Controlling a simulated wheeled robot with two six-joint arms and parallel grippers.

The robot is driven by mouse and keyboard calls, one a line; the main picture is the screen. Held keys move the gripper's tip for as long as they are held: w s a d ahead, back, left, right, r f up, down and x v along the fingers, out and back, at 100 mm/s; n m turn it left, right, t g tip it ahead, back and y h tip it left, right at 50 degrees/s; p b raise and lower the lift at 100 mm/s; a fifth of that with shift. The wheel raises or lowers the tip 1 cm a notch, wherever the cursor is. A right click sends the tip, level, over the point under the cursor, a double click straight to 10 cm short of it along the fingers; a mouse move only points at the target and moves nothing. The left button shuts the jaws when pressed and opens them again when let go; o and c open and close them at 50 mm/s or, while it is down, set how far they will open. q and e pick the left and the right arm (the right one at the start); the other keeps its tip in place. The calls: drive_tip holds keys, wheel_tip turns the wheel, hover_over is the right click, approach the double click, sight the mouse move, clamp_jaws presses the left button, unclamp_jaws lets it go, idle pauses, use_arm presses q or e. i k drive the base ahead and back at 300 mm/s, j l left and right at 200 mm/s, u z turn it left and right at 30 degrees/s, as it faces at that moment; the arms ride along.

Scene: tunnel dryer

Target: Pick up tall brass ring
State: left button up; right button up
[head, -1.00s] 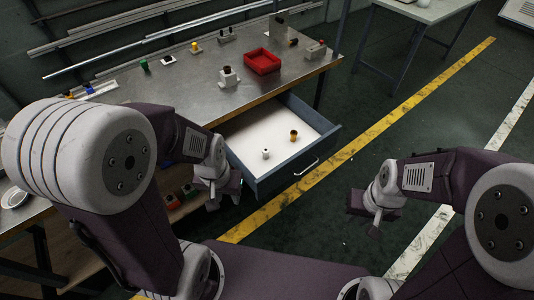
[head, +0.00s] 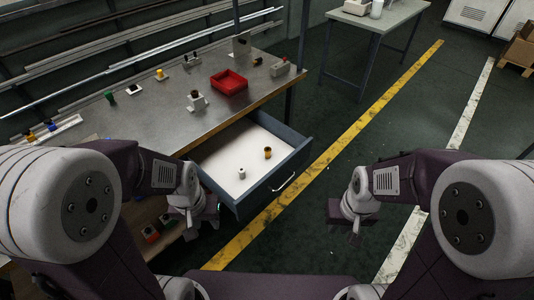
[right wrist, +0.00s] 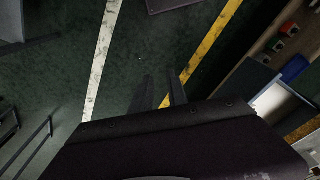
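A brass-coloured ring (head: 267,153), standing upright, is in the open drawer (head: 228,155) under the bench. A smaller grey-white piece (head: 242,174) stands in the same drawer, to its left and nearer to me. My left gripper (head: 192,222) hangs by the drawer's left front corner, apart from the ring; its fingers are too unclear to judge. My right gripper (head: 350,222) is out over the floor, right of the drawer. In the right wrist view its two fingers (right wrist: 160,90) are apart with nothing between them.
The steel bench top (head: 150,118) holds a red bin (head: 229,82), a grey block fixture (head: 197,101) and several small pieces. The drawer's handle (head: 284,182) faces the aisle. A second table (head: 375,18) stands at the back. The floor right of the drawer is clear.

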sight(267, 150)
drive_tip(key=i+j+u, duration=0.7)
drive_tip(key=i, duration=0.25)
drive_tip(key=k+l, duration=0.05)
drive_tip(key=l, duration=0.05)
